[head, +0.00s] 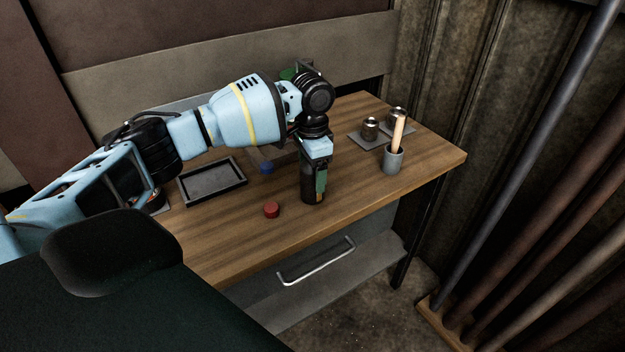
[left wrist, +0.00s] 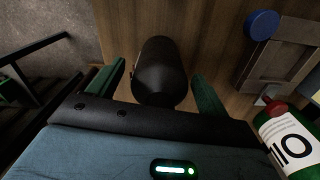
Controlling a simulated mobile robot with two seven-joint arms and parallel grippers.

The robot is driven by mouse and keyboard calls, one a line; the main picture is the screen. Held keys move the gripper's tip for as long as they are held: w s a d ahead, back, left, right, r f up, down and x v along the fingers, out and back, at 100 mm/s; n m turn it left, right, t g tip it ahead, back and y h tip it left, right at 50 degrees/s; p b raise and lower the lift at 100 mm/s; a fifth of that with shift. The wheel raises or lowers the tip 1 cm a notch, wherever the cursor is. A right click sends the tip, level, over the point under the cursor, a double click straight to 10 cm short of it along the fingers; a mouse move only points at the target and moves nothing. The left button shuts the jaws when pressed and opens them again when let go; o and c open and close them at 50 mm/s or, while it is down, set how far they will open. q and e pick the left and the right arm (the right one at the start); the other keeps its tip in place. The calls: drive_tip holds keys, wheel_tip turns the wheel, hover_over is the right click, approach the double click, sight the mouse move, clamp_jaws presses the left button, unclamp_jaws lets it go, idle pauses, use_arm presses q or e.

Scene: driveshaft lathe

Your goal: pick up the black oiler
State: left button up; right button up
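The black oiler (head: 312,192) stands on the wooden bench, directly below my left wrist in the head view. My left gripper (head: 316,172) points down over it and hides its upper part. In the left wrist view the dark, rounded oiler (left wrist: 160,75) lies between the two green fingers of my left gripper (left wrist: 158,85). The fingers are apart, one on each side of it, with a narrow gap visible at each side. My right gripper is not in view.
A red cap (head: 271,209) sits left of the oiler. A black tray (head: 212,183) lies farther left. A grey cup (head: 393,161) with a wooden handle stands to the right, before metal pieces (head: 370,130). A green labelled bottle (left wrist: 289,140) is close beside my left gripper.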

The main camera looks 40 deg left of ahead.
use_arm(q)
drive_tip(key=c, duration=0.9)
drive_tip(key=shift+c, duration=0.7)
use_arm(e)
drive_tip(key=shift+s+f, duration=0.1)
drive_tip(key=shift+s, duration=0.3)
use_arm(q)
drive_tip(key=shift+r, duration=0.1)
drive_tip(key=shift+r, duration=0.5)
drive_tip(key=shift+s+d+r, duration=0.1)
drive_tip(key=shift+d+r, duration=0.15)
drive_tip(key=shift+r, duration=0.4)
drive_tip(key=shift+s+d+r, duration=0.1)
drive_tip(key=shift+d+r, duration=0.15)
drive_tip(key=shift+r, duration=0.35)
drive_tip(key=s+d, duration=0.3)
drive_tip(key=d, duration=0.3)
drive_tip(key=s+d+r+p, duration=0.1)
drive_tip(key=s+d, duration=0.3)
drive_tip(key=d, duration=0.3)
drive_tip(key=shift+s+r, duration=0.15)
drive_tip(key=shift+s, duration=0.05)
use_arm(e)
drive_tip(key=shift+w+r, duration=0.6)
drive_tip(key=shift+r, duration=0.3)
